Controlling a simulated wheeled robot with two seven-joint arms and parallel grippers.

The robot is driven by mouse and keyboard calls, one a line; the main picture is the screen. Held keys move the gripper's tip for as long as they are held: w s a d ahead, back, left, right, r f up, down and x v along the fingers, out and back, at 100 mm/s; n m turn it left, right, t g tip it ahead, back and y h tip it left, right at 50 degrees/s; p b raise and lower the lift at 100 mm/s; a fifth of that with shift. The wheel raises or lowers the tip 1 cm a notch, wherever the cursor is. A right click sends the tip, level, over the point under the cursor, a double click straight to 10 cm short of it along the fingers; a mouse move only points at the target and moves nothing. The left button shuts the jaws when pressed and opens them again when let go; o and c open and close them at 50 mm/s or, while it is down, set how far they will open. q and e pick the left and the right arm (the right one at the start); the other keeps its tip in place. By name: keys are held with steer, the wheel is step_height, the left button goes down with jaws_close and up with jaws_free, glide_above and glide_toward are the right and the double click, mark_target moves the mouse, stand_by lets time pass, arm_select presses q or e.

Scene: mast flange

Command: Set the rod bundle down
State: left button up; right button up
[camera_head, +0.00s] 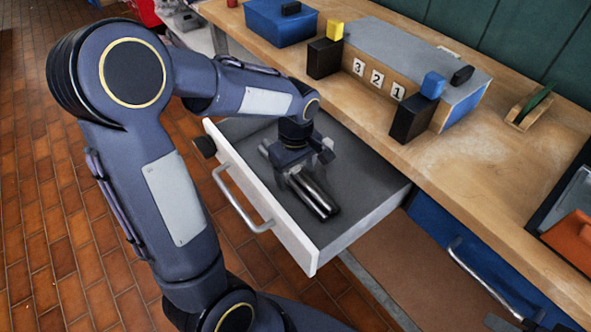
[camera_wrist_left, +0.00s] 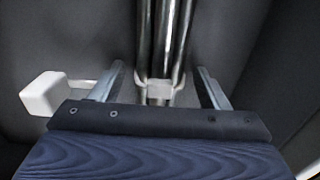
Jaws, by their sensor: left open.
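The rod bundle (camera_head: 317,195), several shiny metal rods lying together, rests on the grey floor of the open drawer (camera_head: 355,221) in the head view. In the left wrist view the bundle (camera_wrist_left: 165,40) runs away from me, with a pale band around it near the jaws. My left gripper (camera_head: 294,178) is down in the drawer over the bundle. Its jaws are open, one finger on each side of the bundle, with gaps showing in the left wrist view (camera_wrist_left: 160,88). My right gripper is not clearly visible.
The drawer's white front with a bar handle (camera_head: 240,200) faces the tiled floor. Above is a wooden worktop (camera_head: 470,150) with a numbered block (camera_head: 378,75), black, yellow and blue pieces, and a blue box (camera_head: 280,22). An orange object (camera_head: 570,236) lies at the right edge.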

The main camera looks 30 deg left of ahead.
mark_target(295, 171)
arm_select(q)
step_height(295, 171, up, 12)
steer(key=p, duration=0.3)
arm_select(e)
step_height(295, 171, up, 3)
steer(key=shift+r, duration=0.1)
arm_select(q)
steer(key=shift+s, duration=0.1)
